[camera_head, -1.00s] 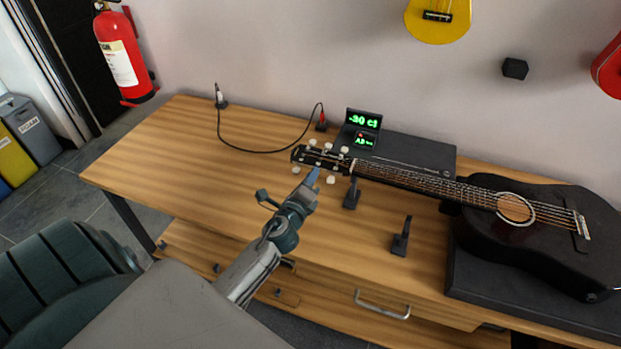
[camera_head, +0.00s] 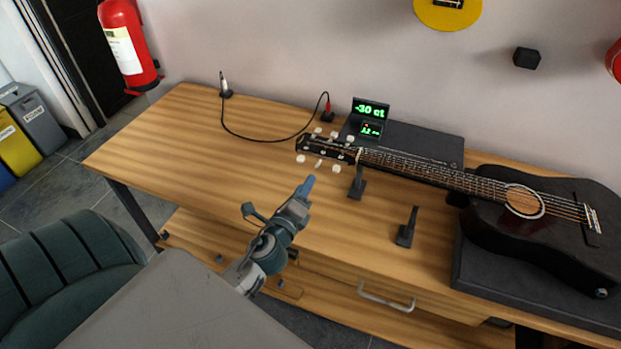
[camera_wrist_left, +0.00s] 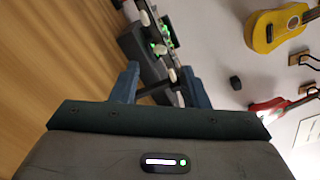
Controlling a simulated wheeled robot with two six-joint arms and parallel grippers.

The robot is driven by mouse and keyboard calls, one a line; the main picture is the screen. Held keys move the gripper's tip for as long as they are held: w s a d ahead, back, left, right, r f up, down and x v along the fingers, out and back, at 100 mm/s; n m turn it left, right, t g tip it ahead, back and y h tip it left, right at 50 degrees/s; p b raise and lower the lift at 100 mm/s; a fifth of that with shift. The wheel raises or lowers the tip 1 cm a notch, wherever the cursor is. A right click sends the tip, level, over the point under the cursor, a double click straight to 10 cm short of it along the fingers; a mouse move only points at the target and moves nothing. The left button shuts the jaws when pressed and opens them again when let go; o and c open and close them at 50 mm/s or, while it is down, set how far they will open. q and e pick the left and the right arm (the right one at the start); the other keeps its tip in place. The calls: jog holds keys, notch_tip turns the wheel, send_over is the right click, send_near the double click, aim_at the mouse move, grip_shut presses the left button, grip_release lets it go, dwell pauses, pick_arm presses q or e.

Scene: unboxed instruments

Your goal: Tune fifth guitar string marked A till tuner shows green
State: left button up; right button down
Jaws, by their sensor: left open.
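A black guitar (camera_head: 490,192) lies on the table, its headstock (camera_head: 328,148) pointing left with several white tuning pegs (camera_head: 318,164) along both sides. The tuner (camera_head: 371,111) stands behind the headstock, and its upper display reads about -30 ct in green; the small lower display is hard to read. My left gripper (camera_head: 305,187) is in front of the headstock, below and apart from the near pegs. In the left wrist view its blue fingers (camera_wrist_left: 158,86) are spread with the pegs and headstock beyond them. My right gripper is not in view.
Black stands (camera_head: 357,183) hold the neck or stand in front of it (camera_head: 407,228). A cable (camera_head: 265,150) runs over the table behind. The table's left part (camera_head: 190,145) is clear. A yellow ukulele (camera_head: 447,12) hangs on the wall.

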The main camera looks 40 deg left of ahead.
pick_arm(q)
jog(key=v, duration=0.2)
jog(key=shift+s, duration=0.3)
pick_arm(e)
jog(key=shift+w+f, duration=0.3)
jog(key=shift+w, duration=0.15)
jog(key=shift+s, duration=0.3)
